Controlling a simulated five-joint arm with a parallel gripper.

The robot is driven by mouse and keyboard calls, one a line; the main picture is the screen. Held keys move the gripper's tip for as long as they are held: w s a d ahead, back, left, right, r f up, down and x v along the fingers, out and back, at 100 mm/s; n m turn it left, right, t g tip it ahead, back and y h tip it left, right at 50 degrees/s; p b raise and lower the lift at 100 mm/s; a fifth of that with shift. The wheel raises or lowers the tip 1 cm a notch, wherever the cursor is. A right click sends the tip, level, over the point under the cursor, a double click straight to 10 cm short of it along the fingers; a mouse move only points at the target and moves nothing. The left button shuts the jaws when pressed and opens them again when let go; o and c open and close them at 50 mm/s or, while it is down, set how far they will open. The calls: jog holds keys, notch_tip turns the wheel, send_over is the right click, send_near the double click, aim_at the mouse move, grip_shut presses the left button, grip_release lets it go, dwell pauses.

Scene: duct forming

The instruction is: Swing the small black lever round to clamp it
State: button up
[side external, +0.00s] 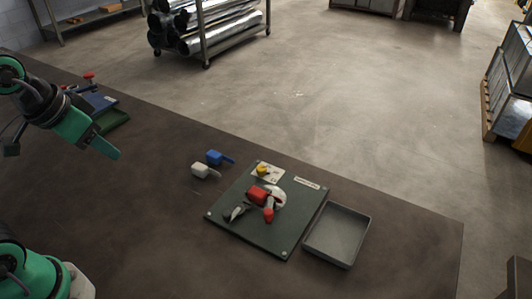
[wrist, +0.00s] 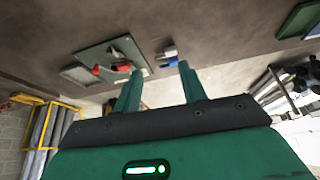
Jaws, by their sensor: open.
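The small black lever (side external: 235,212) sits on the lower left part of a dark green board (side external: 245,234) in the side external view. Its handle slants, and its fine detail is too small to read. A red device (side external: 266,199) with a pale round part stands right of it on the board. My gripper (side external: 115,155) is at the upper left, well apart from the board and above the table. In the wrist view, my gripper (wrist: 157,75) is open with nothing between its fingers. The board (wrist: 92,52) shows beyond the fingers there; I cannot clearly pick out the lever.
A white-handled piece (side external: 203,171) and a blue-handled piece (side external: 216,158) lie left of the board. A yellow knob (side external: 263,169) is at the board's back. A grey tray (side external: 338,238) stands to its right. The table between my gripper and the board's left side is mostly clear.

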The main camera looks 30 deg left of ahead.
jog(key=w+d+f+m+g, duration=0.3)
jog(key=w+d+f+m, duration=0.1)
jog(key=w+d, duration=0.4)
jog(key=m+g, duration=0.2)
jog(key=m, duration=0.2)
send_near(226, 213)
jog(key=shift+f, duration=0.15)
jog(key=shift+d+f, duration=0.25)
jog(key=shift+f, duration=0.05)
jog(key=shift+f, duration=0.15)
jog(key=shift+f, duration=3.75)
grip_shut()
